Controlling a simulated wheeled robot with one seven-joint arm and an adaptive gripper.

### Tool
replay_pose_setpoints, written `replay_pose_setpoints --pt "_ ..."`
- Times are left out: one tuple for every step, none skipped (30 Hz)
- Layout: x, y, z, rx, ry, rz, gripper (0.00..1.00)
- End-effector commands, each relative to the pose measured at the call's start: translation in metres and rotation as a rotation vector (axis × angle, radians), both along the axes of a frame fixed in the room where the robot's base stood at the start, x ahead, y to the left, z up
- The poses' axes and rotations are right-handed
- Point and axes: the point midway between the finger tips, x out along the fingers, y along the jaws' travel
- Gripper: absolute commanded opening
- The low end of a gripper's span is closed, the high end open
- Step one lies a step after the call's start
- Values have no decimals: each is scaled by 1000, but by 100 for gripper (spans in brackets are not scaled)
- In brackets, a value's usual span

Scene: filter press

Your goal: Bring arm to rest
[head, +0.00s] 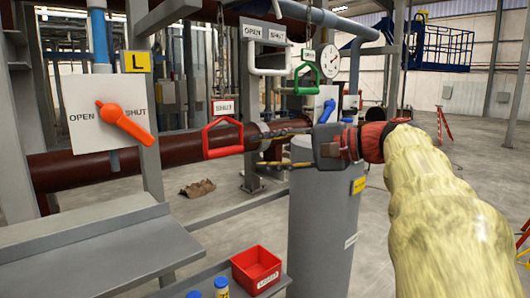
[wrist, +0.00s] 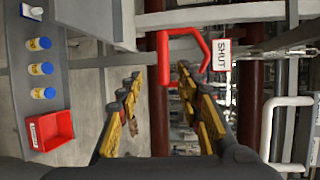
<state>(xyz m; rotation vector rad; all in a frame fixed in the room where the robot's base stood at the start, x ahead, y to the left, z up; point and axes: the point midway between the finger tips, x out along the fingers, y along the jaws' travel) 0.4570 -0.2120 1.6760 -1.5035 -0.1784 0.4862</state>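My gripper (head: 262,150) is held out ahead at the end of my arm, which wears a pale yellow sleeve in the head view. Its two fingers are spread apart with nothing between them, as the wrist view (wrist: 159,72) also shows. A red pull handle (head: 222,153) under a SHUT tag hangs just left of the fingertips in the head view. In the wrist view the red handle (wrist: 163,60) lies beyond the fingers. I cannot tell the exact gap, but the fingers do not grip it.
An orange lever (head: 124,122) is on an OPEN/SHUT panel at left. A green handle (head: 307,79), a white handle (head: 268,71) and a gauge (head: 330,60) are behind. A grey cylinder (head: 320,230) stands below my gripper. A red bin (head: 258,270) sits on the bench. Open floor lies right.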

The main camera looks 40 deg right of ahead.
Motion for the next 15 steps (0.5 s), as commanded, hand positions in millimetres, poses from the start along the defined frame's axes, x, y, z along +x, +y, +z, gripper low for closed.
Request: replay_pose_setpoints --pt "0 0 0 0 0 0 36" --pt "0 0 0 0 0 0 36" --pt "0 0 0 0 0 0 36" --pt "0 0 0 0 0 0 36" --pt "0 0 0 0 0 0 36" --pt "0 0 0 0 0 0 36" --pt "0 0 0 0 0 0 36" --pt "0 0 0 0 0 0 36" --pt "0 0 0 -3 -1 1 36" --pt "1 -1 0 -8 -4 -4 36" --pt "2 -4 -1 -16 -5 -14 36" --pt "4 -10 -6 -36 8 -35 36" --pt "4 -15 -14 -50 24 -48 36" --pt "5 -20 -25 -63 47 -63 36" --pt "5 -27 -41 -80 81 -83 36"
